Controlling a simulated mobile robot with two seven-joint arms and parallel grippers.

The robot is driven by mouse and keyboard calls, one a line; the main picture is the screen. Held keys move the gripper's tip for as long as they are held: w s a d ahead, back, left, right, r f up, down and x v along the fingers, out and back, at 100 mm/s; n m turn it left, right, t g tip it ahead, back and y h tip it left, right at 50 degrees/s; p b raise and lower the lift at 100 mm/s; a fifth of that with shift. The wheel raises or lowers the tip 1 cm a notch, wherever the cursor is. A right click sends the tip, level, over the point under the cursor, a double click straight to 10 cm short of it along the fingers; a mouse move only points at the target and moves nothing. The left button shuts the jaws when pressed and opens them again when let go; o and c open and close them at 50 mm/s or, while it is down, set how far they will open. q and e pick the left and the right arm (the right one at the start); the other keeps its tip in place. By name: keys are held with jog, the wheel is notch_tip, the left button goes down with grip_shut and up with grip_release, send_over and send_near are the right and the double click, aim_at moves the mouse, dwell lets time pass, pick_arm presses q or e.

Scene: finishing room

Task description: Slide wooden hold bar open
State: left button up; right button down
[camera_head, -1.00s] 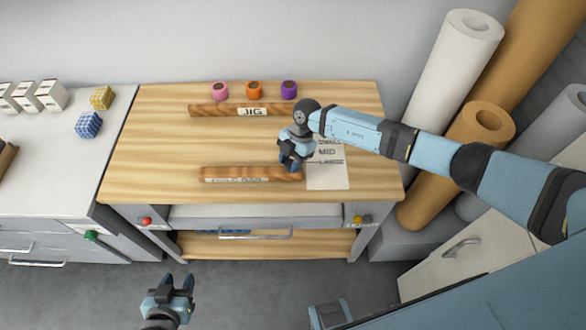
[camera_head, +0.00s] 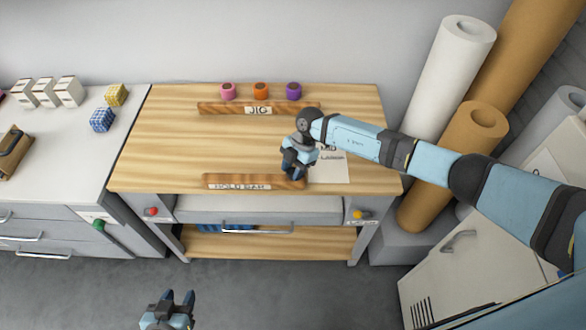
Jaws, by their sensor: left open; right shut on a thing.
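The wooden hold bar (camera_head: 225,182), with a "HOLD BAR" label, lies along the front edge of the wooden table top (camera_head: 160,140). My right gripper (camera_head: 294,174) reaches down from the right and is shut on the bar's right end, covering part of it. The fixed-looking jig bar (camera_head: 212,107), labelled "JIG", lies parallel at the back, with a wide bare stretch of wood between the two bars. My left gripper (camera_head: 180,298) is open and empty, low in front of the table over the floor.
Pink (camera_head: 228,91), orange (camera_head: 261,91) and purple (camera_head: 293,91) rolls stand behind the jig bar. A printed sheet (camera_head: 330,172) lies right of my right gripper. Large paper rolls (camera_head: 455,60) stand at right. A white counter (camera_head: 70,150) with boxes is at left.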

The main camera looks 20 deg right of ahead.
jog(key=c, duration=0.7)
grip_release()
jog(key=shift+s+a+f, duration=0.1)
jog(key=shift+s, duration=0.2)
jog(key=shift+w+d+r, duration=0.25)
jog(key=shift+r, duration=0.3)
jog(key=shift+b+v, duration=0.9)
jog(key=shift+v, duration=5.5)
jog(key=shift+s, duration=0.2)
